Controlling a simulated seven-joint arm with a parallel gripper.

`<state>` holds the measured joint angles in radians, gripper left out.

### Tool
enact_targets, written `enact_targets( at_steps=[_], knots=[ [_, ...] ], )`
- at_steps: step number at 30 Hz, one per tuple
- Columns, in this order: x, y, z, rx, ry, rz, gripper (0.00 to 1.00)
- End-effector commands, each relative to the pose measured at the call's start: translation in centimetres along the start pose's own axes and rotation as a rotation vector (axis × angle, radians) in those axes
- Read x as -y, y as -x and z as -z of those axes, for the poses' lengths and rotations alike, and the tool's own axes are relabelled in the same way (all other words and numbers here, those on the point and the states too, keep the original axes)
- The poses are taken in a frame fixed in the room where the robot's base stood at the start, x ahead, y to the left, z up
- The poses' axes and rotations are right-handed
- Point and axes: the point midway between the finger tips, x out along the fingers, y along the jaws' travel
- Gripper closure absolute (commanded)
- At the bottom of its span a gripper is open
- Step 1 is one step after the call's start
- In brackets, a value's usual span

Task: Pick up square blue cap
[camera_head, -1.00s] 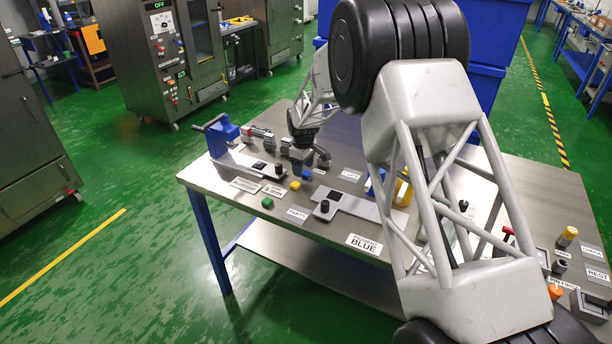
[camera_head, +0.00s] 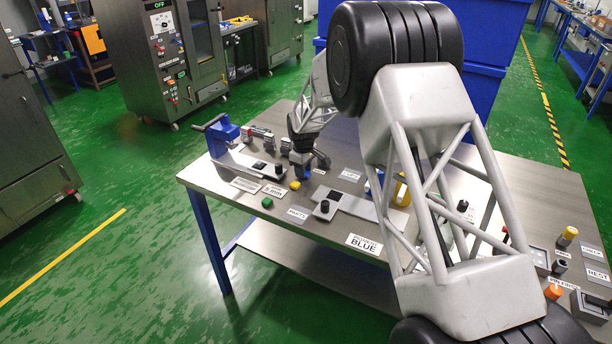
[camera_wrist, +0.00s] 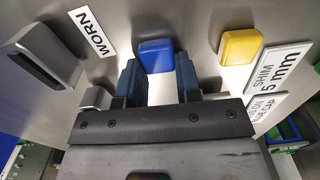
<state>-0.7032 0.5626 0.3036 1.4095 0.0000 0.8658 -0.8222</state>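The square blue cap (camera_wrist: 155,55) lies on the steel table top, just past the fingertips in the wrist view. My gripper (camera_wrist: 158,72) is open, with one blue finger on each side of the cap's near end. The cap does not look clamped; whether a finger touches it I cannot tell. In the head view my gripper (camera_head: 303,172) is low over the left part of the table, and the blue cap cannot be told apart from the blue fingers there.
A yellow cap (camera_wrist: 240,45) lies right of the blue one, near a "SHIM 5 mm" label (camera_wrist: 281,68). A grey block (camera_wrist: 40,57) and a "WORN" label (camera_wrist: 92,32) are at left. A green cap (camera_head: 267,202) and a blue vise (camera_head: 222,136) stand nearby.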

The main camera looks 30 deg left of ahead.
Motion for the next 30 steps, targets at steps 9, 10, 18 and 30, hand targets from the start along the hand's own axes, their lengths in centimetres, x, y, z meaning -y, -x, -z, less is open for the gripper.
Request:
enact_targets(
  at_steps=[9, 10, 18, 30],
  knots=[
    [0.0, 0.0, 0.0, 0.0, 0.0, 0.0, 0.91],
    [0.0, 0.0, 0.0, 0.0, 0.0, 0.0, 0.91],
    [0.0, 0.7, 0.0, -0.001, 0.0, -0.001, 0.91],
    [0.0, 5.7, 0.0, -0.002, 0.0, -0.002, 0.91]
  ],
)
